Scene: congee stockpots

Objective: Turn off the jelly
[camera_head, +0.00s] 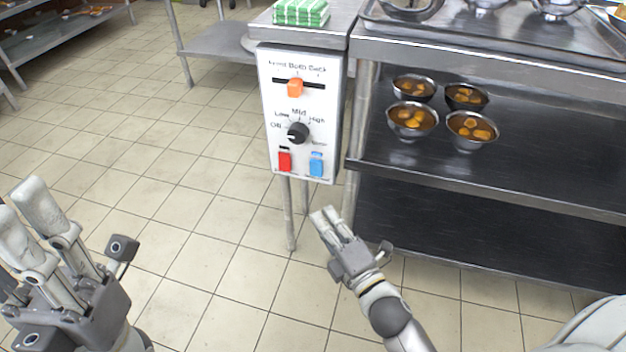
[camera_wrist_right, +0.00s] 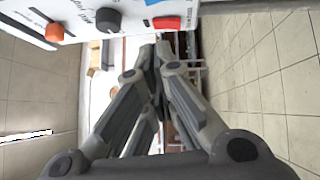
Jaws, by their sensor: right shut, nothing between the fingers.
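A white control panel (camera_head: 270,110) hangs at the front of a metal counter. It carries an orange slider (camera_head: 295,88), a black knob (camera_head: 298,132), a red switch (camera_head: 285,160) and a blue switch (camera_head: 316,163). A light mark shows on the knob's left side, toward the "Off" label. No label reading jelly is legible. My right gripper (camera_head: 325,213) is shut and empty, below the panel and apart from it. The right wrist view shows its closed fingers (camera_wrist_right: 155,50) beneath the red switch (camera_wrist_right: 168,22). My left gripper (camera_head: 20,205) is at the lower left, partly cut off, away from the panel.
Several bowls of brown liquid with orange pieces (camera_head: 412,118) stand on the shelf (camera_head: 540,165) right of the panel. A green-and-white packet (camera_head: 301,12) lies on the counter above. A metal tray (camera_head: 500,43) is at upper right. The tiled floor (camera_head: 170,180) to the left is clear.

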